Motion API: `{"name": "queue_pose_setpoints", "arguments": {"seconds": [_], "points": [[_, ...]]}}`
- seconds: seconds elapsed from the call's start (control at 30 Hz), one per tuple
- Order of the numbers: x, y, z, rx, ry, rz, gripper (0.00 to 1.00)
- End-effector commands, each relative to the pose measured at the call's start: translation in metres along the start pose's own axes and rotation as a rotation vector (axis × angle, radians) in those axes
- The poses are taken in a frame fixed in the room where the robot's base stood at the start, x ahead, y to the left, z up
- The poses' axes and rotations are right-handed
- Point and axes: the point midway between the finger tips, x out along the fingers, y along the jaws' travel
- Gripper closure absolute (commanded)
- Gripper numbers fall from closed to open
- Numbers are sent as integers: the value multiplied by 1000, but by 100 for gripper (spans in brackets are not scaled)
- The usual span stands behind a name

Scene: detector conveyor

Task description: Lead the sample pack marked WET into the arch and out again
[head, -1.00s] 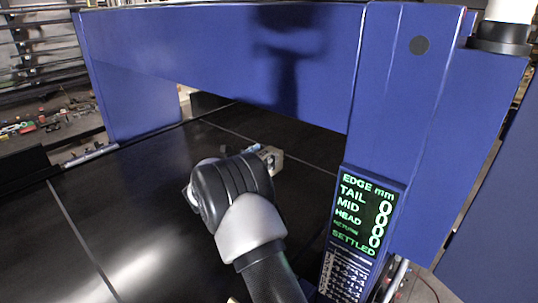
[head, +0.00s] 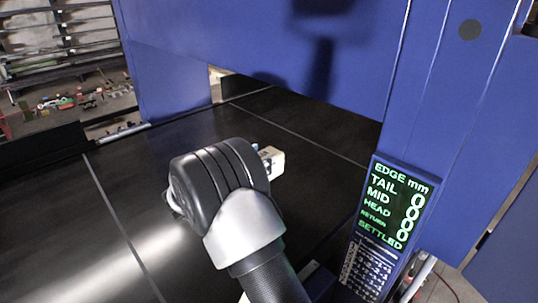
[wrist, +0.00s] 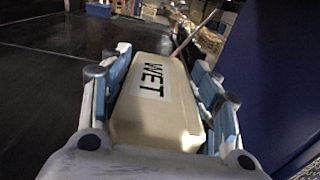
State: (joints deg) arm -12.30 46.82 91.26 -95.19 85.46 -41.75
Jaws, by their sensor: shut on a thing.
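The sample pack (wrist: 152,112) is a tan block with a white label reading WET, seen in the wrist view between the blue-padded fingers of my gripper (wrist: 165,95). My gripper is shut on it. The blue arch (head: 265,45) spans the black conveyor belt (head: 60,215). The pack is on the near side of the arch opening, over the belt. Whether it touches the belt cannot be told.
A display (head: 392,205) on the arch's right post reads EDGE mm, with TAIL, MID and HEAD at 0 and SETTLED lit. The arch's blue left post (head: 165,65) stands beyond the belt. Bare belt lies to the left of my arm.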

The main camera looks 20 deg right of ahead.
Motion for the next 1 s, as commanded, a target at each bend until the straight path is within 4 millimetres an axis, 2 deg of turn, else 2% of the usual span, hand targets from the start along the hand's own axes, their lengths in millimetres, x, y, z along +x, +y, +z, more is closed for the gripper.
{"name": "queue_pose_setpoints", "arguments": {"seconds": [1.0], "points": [[-139,1,2,3,-1,3,83]]}}
